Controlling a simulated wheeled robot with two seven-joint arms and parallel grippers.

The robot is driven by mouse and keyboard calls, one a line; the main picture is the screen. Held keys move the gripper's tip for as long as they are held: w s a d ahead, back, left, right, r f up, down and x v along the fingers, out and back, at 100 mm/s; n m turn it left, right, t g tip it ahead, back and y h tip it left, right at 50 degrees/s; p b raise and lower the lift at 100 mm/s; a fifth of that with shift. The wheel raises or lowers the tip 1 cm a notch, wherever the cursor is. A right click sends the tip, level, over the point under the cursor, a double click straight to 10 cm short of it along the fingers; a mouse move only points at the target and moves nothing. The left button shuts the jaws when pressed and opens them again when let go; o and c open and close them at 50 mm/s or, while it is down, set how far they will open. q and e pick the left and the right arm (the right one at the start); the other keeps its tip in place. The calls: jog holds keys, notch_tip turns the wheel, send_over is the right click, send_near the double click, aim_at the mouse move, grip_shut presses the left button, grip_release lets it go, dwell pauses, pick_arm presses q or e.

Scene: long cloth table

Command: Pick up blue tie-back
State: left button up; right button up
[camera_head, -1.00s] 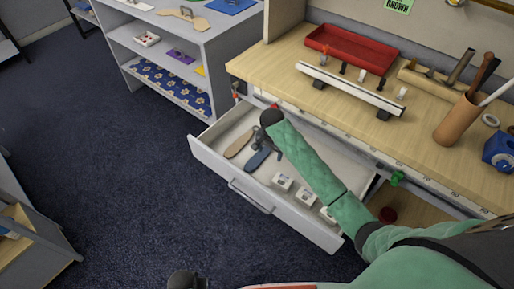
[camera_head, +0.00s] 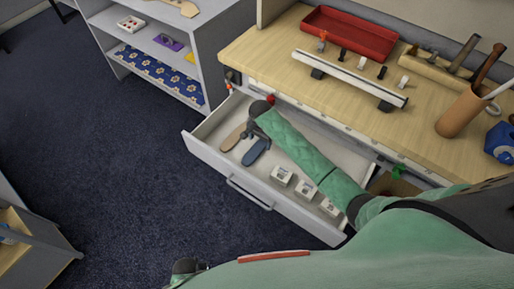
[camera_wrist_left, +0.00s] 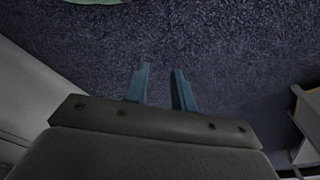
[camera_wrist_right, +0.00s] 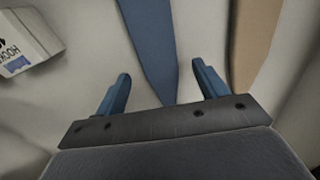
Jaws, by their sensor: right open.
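The blue tie-back (camera_head: 257,151) lies in the open drawer (camera_head: 228,173), beside a tan tie-back (camera_head: 234,137). My right gripper (camera_head: 252,127) is over the drawer, at the far end of the blue tie-back; its fingers are hard to make out there. In the right wrist view the gripper (camera_wrist_right: 160,88) is open and empty, with the blue strip (camera_wrist_right: 150,42) running between and beyond its fingers. I cannot tell whether they touch it. My left gripper (camera_wrist_left: 160,88) is open and empty above the dark carpet.
Several small white boxes (camera_head: 281,175) lie in the drawer; one (camera_wrist_right: 27,45) is left of my right gripper. The wooden worktop (camera_head: 262,55) overhangs the drawer's back and holds a red tray (camera_head: 350,35) and a rail (camera_head: 345,75). A grey shelf unit (camera_head: 207,45) stands to the left.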

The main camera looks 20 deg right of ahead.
jog(key=shift+f, duration=1.1)
jog(key=c, duration=1.1)
pick_arm(q)
jog(key=shift+s+a+f, duration=0.1)
jog(key=shift+s+f, duration=0.05)
jog(key=shift+f, duration=0.6)
pick_arm(e)
jog(key=shift+r, duration=0.1)
